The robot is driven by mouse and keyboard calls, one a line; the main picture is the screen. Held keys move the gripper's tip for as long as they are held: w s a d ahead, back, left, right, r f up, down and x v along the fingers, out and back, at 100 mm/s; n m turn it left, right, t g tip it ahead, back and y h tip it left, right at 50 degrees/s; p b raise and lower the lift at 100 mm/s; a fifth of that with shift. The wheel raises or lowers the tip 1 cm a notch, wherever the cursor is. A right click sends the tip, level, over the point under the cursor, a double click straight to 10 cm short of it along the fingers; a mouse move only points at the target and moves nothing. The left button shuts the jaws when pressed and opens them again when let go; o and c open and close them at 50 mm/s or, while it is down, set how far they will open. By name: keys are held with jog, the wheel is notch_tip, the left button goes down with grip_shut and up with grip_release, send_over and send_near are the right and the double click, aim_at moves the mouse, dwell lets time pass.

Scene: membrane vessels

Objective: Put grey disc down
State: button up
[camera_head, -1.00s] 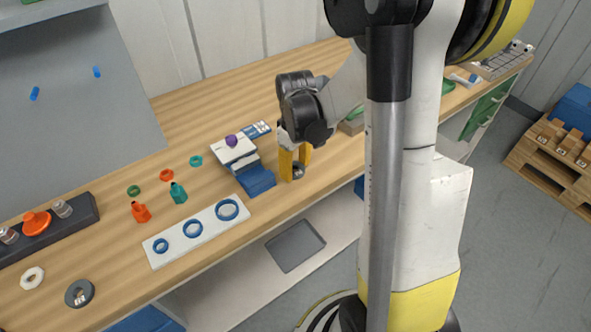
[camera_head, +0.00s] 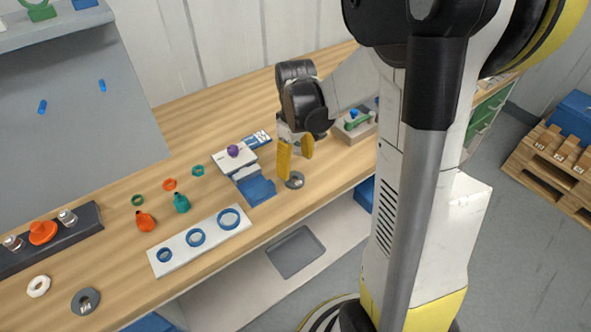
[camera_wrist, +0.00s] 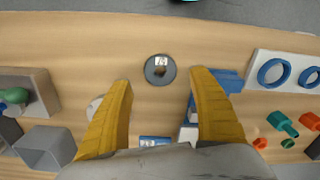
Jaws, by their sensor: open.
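A grey disc (camera_head: 295,180) with a centre hole lies flat on the wooden bench, just right of the blue stepped block. In the wrist view the disc (camera_wrist: 152,79) lies on bare wood between and beyond my fingertips, with a small pale label on it. My gripper (camera_head: 295,168) has yellow fingers that stand apart and empty, just above the disc. Both fingers also show in the wrist view (camera_wrist: 161,80), clear of the disc. A second grey disc (camera_head: 85,313) lies at the bench's front left.
A white board with blue rings (camera_head: 165,262) lies left of the blue block (camera_head: 258,191). A tray with a green item (camera_head: 357,130) is right of my gripper. The bench's front edge is close.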

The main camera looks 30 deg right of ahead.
notch_tip(320, 180, up, 6)
jog(key=p, duration=0.2)
jog(key=s+a+r+m+t, duration=0.3)
jog(key=s+a+r+t, duration=0.4)
jog(key=a, duration=0.6)
jog(key=s+r, duration=0.2)
jog(key=s, duration=0.1)
jog(key=shift+s+a, duration=0.2)
jog(key=shift+a, duration=0.1)
